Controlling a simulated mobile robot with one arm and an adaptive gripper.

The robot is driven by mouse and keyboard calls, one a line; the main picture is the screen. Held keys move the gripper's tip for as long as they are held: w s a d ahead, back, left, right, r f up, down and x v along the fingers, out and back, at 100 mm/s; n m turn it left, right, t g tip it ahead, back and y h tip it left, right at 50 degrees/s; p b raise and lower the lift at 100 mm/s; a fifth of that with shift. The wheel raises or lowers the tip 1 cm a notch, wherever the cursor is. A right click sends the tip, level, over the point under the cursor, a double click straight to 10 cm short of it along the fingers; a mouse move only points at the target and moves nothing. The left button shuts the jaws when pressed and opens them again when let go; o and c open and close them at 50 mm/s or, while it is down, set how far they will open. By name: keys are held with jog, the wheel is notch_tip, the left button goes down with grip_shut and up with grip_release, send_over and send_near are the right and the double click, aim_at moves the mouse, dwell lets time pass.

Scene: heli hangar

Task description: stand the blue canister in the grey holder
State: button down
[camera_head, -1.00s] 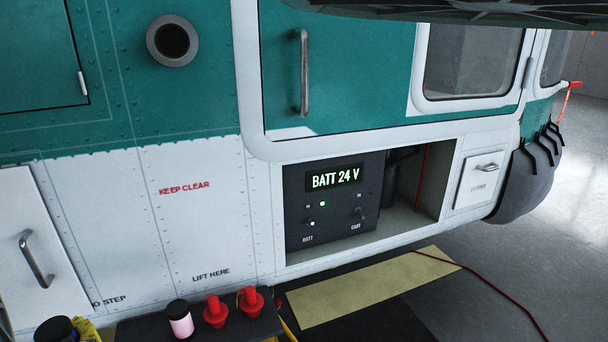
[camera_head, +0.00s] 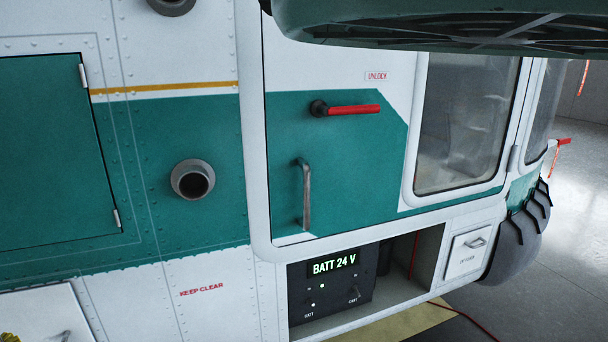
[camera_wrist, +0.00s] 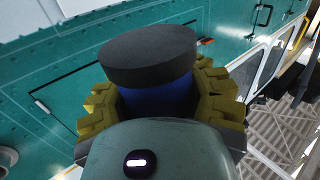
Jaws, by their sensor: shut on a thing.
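The blue canister (camera_wrist: 158,98) with its wide black lid (camera_wrist: 148,55) shows in the wrist view. My gripper (camera_wrist: 160,94) has yellow, ridged fingers closed on both sides of the canister, below the lid. The canister's lower part is hidden behind the gripper body. In the head view only a small yellow bit of my gripper (camera_head: 9,337) shows at the bottom left corner. I cannot make out a grey holder in either current view.
A green and white helicopter side fills the head view, with a grey round port (camera_head: 193,180), a door handle (camera_head: 304,195) and a red lever (camera_head: 352,110). An open bay holds a battery panel (camera_head: 330,287). A dark overhang (camera_head: 430,25) crosses the top right.

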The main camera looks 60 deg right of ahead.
jog(key=s+r+p, duration=0.2)
jog(key=r+p, duration=0.8)
jog(key=r, duration=0.1)
jog(key=s+r+p, duration=0.2)
jog(key=r+p, duration=0.9)
jog(key=shift+s+d, duration=0.2)
jog(key=shift+s, duration=0.05)
